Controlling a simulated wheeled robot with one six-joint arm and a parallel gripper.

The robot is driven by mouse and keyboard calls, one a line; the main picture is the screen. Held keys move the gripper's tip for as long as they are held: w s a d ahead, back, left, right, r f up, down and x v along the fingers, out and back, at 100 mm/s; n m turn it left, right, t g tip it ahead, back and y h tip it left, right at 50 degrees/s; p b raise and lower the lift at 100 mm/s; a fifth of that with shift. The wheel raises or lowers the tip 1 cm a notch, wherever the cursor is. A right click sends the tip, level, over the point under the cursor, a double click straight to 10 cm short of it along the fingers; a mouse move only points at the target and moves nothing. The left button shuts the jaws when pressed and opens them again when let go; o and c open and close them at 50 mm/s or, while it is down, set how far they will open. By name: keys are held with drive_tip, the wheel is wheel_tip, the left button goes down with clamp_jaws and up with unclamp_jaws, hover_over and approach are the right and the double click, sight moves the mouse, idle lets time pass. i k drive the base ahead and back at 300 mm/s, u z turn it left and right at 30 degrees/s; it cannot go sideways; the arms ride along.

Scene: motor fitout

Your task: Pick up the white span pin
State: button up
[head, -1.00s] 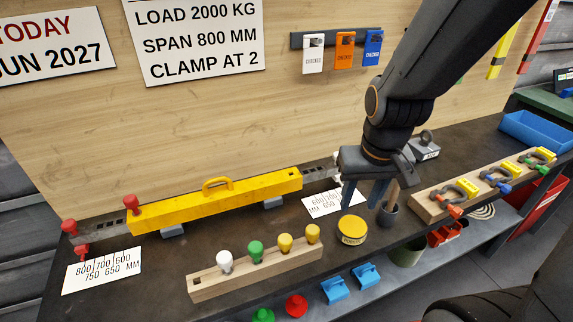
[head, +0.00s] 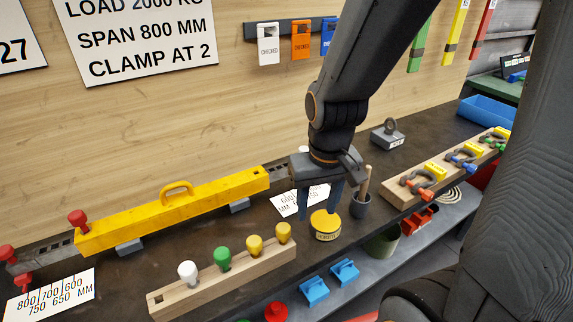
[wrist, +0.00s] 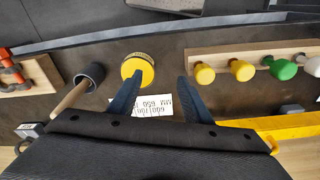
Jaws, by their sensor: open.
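A white pin (head: 187,272) with a round knob stands upright at the left end of a wooden rack (head: 225,283), beside green and yellow pins. In the wrist view the white pin (wrist: 314,66) is at the far right edge, partly cut off. My gripper (head: 319,208) is open and empty above the bench, by the yellow tin, well to the right of the white pin; its fingers also show in the wrist view (wrist: 160,80). A pale knob (head: 303,149) shows behind my gripper near the beam's right end, mostly hidden.
A yellow beam (head: 215,198) with red pins at its left lies behind the rack. A yellow tin (head: 325,226) and a dark cup (head: 360,206) with a wooden handle stand right of the rack. Blue clips (head: 315,291) sit on the lower ledge.

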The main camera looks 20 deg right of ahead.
sight(187, 271)
drive_tip(key=z, duration=1.1)
drive_tip(key=k, duration=0.9)
drive_tip(key=u, duration=1.5)
drive_tip(key=i, duration=0.5)
drive_tip(key=u, duration=0.15)
drive_tip(key=k, duration=0.45)
drive_tip(key=z, duration=0.6)
